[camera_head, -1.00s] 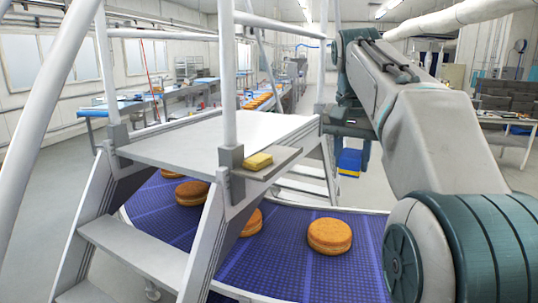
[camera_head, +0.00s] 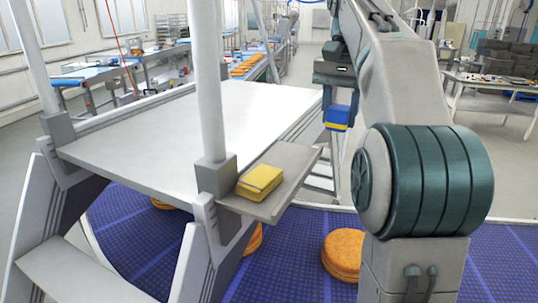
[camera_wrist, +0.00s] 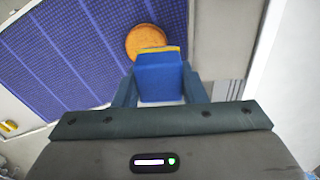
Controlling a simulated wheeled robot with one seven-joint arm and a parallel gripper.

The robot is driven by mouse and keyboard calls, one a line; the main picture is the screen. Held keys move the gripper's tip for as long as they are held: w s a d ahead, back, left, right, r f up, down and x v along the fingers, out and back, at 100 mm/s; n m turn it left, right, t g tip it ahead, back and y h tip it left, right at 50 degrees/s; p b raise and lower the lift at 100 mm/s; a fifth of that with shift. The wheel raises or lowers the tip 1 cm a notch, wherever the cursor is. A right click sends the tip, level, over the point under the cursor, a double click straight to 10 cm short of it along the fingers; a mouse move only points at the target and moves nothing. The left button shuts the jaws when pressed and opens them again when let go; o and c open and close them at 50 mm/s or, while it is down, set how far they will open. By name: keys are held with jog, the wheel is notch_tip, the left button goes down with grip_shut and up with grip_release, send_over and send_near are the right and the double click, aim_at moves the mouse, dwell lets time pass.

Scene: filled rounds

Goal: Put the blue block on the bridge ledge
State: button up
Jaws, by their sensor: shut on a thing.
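My gripper (camera_head: 339,98) is shut on the blue block (camera_head: 338,114), which hangs below it with a yellow part at its lower end. In the wrist view the blue block (camera_wrist: 160,84) sits between the two fingers, its yellow edge at the far end. The bridge ledge (camera_head: 296,164) is a narrow grey shelf along the right side of the bridge platform. A yellow block (camera_head: 260,182) lies on its near end, and the far part is bare. The held block is beyond and to the right of the ledge in the head view, apart from it.
The bridge platform (camera_head: 190,125) is bare, with white upright posts (camera_head: 209,85) at its corners. A post stands beside the ledge's near end. A blue conveyor belt (camera_head: 300,240) carrying round orange-brown cakes (camera_head: 343,252) runs below.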

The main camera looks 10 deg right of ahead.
jog(key=shift+w, duration=0.4)
jog(key=p, duration=0.2)
send_over(283, 161)
notch_tip(283, 161, down, 7)
jog(key=shift+s+r, duration=0.1)
jog(key=shift+r, duration=0.05)
jog(key=shift+a, duration=0.1)
jog(key=shift+f, duration=2.1)
jog(key=o, duration=1.2)
jog(key=shift+c, duration=0.2)
notch_tip(283, 161, up, 12)
